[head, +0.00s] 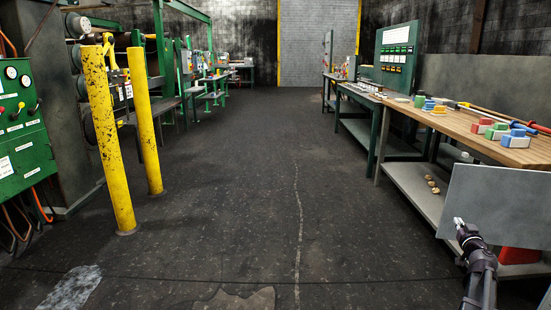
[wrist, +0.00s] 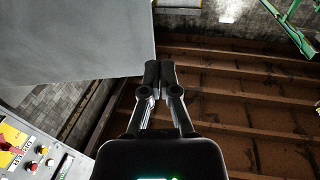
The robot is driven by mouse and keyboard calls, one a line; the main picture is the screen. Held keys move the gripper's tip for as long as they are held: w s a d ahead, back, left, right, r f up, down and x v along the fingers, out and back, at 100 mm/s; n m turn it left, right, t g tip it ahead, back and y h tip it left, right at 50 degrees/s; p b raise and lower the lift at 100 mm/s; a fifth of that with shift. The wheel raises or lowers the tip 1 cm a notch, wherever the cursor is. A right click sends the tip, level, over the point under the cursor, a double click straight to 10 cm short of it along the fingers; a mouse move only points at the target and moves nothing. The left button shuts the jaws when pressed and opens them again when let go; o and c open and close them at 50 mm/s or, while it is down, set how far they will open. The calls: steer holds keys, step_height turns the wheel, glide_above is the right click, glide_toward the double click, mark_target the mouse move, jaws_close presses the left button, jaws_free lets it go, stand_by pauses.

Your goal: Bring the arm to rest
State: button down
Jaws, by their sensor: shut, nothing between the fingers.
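My gripper (head: 459,222) is at the lower right of the head view, in front of a flat grey panel (head: 505,200). In the wrist view my gripper (wrist: 160,72) has its two black fingertips together, with nothing between them. A grey flat surface (wrist: 70,40) fills the upper left of that view, close beside the fingertips. I cannot tell whether they touch it.
A wooden-topped workbench (head: 450,121) with coloured blocks stands at the right. Two yellow posts (head: 108,140) and a green control cabinet (head: 22,140) stand at the left. The dark floor (head: 225,190) between is clear. A control panel (wrist: 35,155) shows in the wrist view.

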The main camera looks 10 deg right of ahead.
steer(key=a+f+m+g+p, duration=0.1)
steer(key=a+f+g, duration=0.2)
steer(key=a, duration=0.7)
steer(key=a+f+m+g+h, duration=0.1)
steer(key=a+f+g, duration=0.3)
steer(key=a, duration=0.5)
steer(key=a+f+m+g+p, duration=0.1)
steer(key=a+f+g, duration=0.2)
steer(key=a, duration=0.7)
steer(key=s+a+f+n+g+y+p, duration=0.1)
steer(key=s+a+f+n+g+y, duration=0.1)
steer(key=s+a, duration=0.5)
steer(key=s+a+f+n+g+y, duration=0.2)
steer(key=s+a+n+g+y, duration=0.1)
steer(key=a, duration=0.8)
steer(key=s+a+f+n+g+y+p, duration=0.1)
steer(key=s+a+f+n+g+y, duration=0.1)
steer(key=s+a, duration=0.45)
step_height(320, 180, up, 38)
steer(key=w+a+p, duration=0.1)
steer(key=w+p, duration=0.1)
steer(key=p, duration=3.5)
steer(key=shift+a, duration=0.3)
steer(key=shift+f, duration=0.1)
